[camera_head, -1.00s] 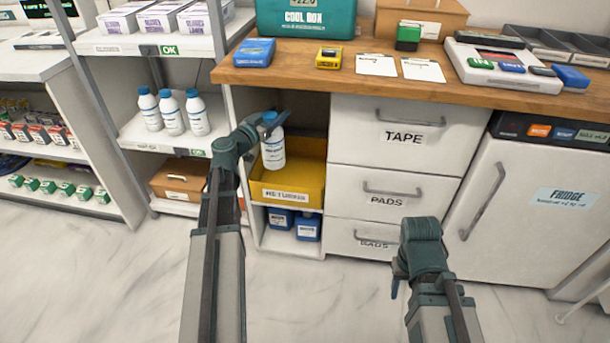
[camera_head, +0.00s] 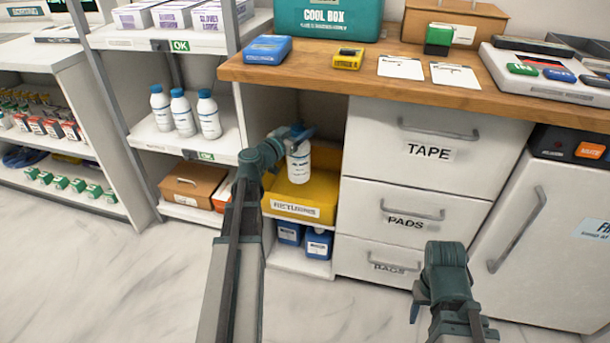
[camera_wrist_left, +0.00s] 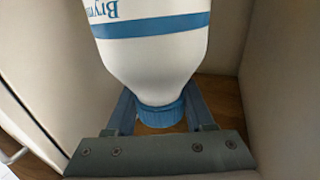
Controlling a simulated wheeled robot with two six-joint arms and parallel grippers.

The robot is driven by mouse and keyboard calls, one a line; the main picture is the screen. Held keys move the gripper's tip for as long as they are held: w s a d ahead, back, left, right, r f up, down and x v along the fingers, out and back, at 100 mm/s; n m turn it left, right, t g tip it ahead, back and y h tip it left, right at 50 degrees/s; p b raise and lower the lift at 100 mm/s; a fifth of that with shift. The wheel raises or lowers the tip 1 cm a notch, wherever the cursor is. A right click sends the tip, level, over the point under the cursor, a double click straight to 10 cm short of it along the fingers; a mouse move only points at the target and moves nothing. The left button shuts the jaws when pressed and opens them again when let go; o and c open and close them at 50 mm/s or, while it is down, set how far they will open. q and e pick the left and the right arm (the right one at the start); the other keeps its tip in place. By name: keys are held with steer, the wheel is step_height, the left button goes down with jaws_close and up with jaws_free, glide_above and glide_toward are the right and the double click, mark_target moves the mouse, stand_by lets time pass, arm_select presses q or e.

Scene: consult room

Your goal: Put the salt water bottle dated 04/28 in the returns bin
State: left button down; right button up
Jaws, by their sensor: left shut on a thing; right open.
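A white bottle with a blue cap and blue band (camera_head: 299,163) is upright in my left gripper (camera_head: 298,134), which is shut on its cap. In the left wrist view the bottle (camera_wrist_left: 152,50) fills the middle, cap between the fingers (camera_wrist_left: 160,112). Its date cannot be read. It is over the yellow returns bin (camera_head: 295,210), labelled RETURNS, in the open cubby; I cannot tell whether its base touches the bin floor. My right gripper (camera_head: 416,300) is open and empty, low in front of the drawers.
Several similar white bottles (camera_head: 183,114) stand on the shelf left of the cubby. The wooden counter (camera_head: 300,76) overhangs the bin. Blue containers (camera_head: 318,243) sit below it. Drawers (camera_head: 415,150) and the fridge (camera_head: 555,220) are to the right.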

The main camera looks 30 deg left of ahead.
mark_target(292, 175)
arm_select(q)
step_height(292, 175, down, 10)
steer(key=b, duration=0.9)
steer(key=shift+f, duration=0.25)
step_height(292, 175, down, 4)
steer(key=b, duration=0.4)
steer(key=shift+r, duration=0.1)
steer(key=shift+f, duration=0.2)
steer(key=shift+c, duration=1.4)
jaws_free()
steer(key=shift+r, duration=0.1)
steer(key=shift+s+r, duration=0.15)
steer(key=shift+s, duration=0.15)
steer(key=s, duration=0.3)
steer(key=s+a, duration=0.1)
steer(key=s, duration=0.3)
steer(key=s+a, duration=0.1)
steer(key=s, duration=0.3)
steer(key=shift+s, duration=0.2)
